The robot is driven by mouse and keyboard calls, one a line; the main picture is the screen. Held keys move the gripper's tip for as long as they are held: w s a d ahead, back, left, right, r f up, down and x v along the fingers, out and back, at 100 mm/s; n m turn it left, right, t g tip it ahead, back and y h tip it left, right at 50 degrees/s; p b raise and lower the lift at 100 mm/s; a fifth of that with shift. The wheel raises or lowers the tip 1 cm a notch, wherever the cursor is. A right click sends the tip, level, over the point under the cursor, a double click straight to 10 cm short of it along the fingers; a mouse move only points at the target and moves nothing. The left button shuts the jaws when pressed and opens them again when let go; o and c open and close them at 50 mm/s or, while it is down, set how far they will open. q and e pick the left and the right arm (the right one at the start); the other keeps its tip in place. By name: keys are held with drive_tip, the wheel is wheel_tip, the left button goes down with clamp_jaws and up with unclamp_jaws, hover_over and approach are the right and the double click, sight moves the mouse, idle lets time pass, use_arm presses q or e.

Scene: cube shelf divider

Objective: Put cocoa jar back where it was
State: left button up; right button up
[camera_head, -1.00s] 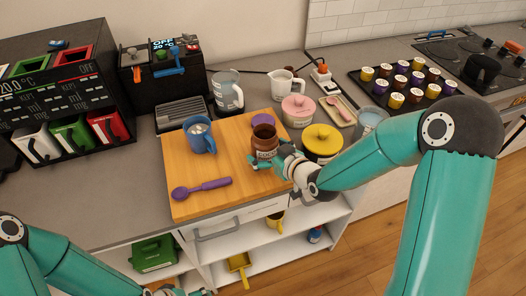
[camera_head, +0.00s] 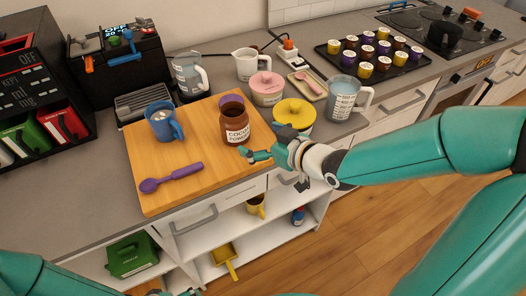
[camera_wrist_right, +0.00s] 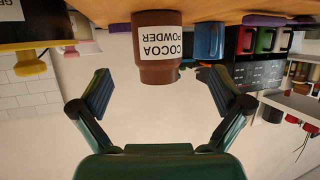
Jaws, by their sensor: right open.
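The cocoa jar (camera_head: 235,128), brown with a white label reading COCOA POWDER, stands upright and open-topped on the right part of the wooden board (camera_head: 152,190). A purple lid (camera_head: 231,99) lies behind it. My right gripper (camera_head: 264,145) is open just right of and in front of the jar. In the right wrist view, which is upside down, the jar (camera_wrist_right: 158,48) lies ahead of the spread fingers (camera_wrist_right: 160,92), centred between them with clear space on both sides. Only a sliver of my left gripper (camera_head: 190,292) shows at the bottom edge; its fingers are hidden.
A blue mug (camera_head: 162,122) and purple spoon (camera_head: 170,178) are on the board. A yellow-lidded jar (camera_head: 294,113) stands close to my right gripper, with a pink-lidded jar (camera_head: 266,88) behind. A measuring jug (camera_head: 342,100) stands farther right. Open shelves lie below the counter.

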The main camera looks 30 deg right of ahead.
use_arm(q)
drive_tip(key=shift+f+b, duration=2.15)
drive_tip(key=shift+f, duration=0.65)
use_arm(e)
drive_tip(key=shift+v, duration=1.15)
drive_tip(key=shift+f, duration=0.15)
